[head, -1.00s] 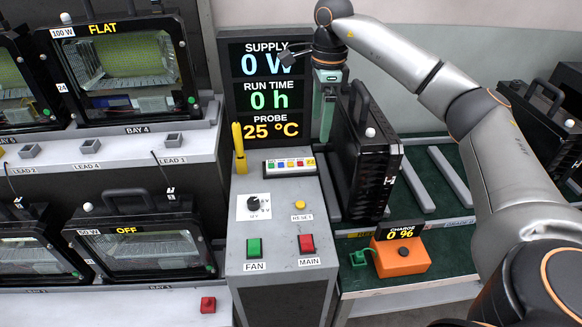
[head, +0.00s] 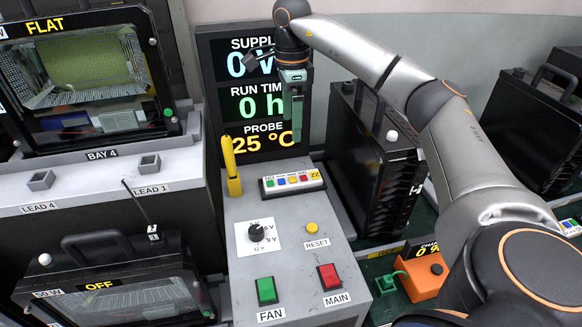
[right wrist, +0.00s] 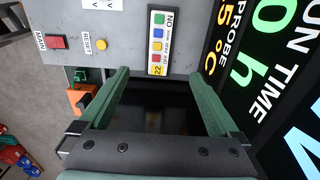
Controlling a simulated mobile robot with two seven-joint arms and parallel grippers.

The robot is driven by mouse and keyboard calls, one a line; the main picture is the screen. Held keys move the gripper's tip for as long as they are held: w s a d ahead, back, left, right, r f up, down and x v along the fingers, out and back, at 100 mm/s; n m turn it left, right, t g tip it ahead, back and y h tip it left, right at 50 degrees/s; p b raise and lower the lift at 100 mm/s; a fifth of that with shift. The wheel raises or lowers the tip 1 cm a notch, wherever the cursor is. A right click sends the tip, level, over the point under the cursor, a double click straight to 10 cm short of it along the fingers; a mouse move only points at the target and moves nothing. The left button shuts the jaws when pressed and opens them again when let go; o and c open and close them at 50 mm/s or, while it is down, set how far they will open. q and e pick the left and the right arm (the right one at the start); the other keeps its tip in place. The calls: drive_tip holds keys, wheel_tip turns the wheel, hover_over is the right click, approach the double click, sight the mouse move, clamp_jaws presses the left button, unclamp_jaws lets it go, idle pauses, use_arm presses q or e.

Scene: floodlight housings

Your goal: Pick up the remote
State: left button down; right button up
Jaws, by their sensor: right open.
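The remote (head: 292,183) is a slim pale bar with a row of coloured buttons and a yellow label. It lies on top of the grey control console, at its back, near the display. My right gripper (head: 295,135) has green fingers pointing down, in front of the display and above the remote. In the right wrist view, the open fingers (right wrist: 158,76) are empty, and the remote (right wrist: 158,42) lies beyond the gap between their tips. My left gripper is not in view.
A yellow upright tool (head: 231,165) stands left of the remote. A black floodlight housing (head: 376,160) stands close on the right. The display (head: 262,100) rises behind. The console (head: 290,215) also carries a knob, a reset button and FAN and MAIN switches.

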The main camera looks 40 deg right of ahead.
wheel_tip(320, 180, down, 3)
drive_tip(key=b, duration=0.2)
hover_over(293, 178)
drive_tip(key=f, duration=0.7)
drive_tip(key=shift+w+a+f, duration=0.1)
drive_tip(key=shift+w+f, duration=0.25)
drive_tip(key=f, duration=0.5)
drive_tip(key=shift+s, duration=0.3)
drive_tip(key=shift+f, duration=0.2)
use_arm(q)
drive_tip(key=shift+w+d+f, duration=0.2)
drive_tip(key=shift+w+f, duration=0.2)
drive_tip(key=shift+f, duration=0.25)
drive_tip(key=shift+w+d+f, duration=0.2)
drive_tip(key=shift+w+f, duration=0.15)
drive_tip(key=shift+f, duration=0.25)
use_arm(e)
drive_tip(key=shift+c, duration=0.4)
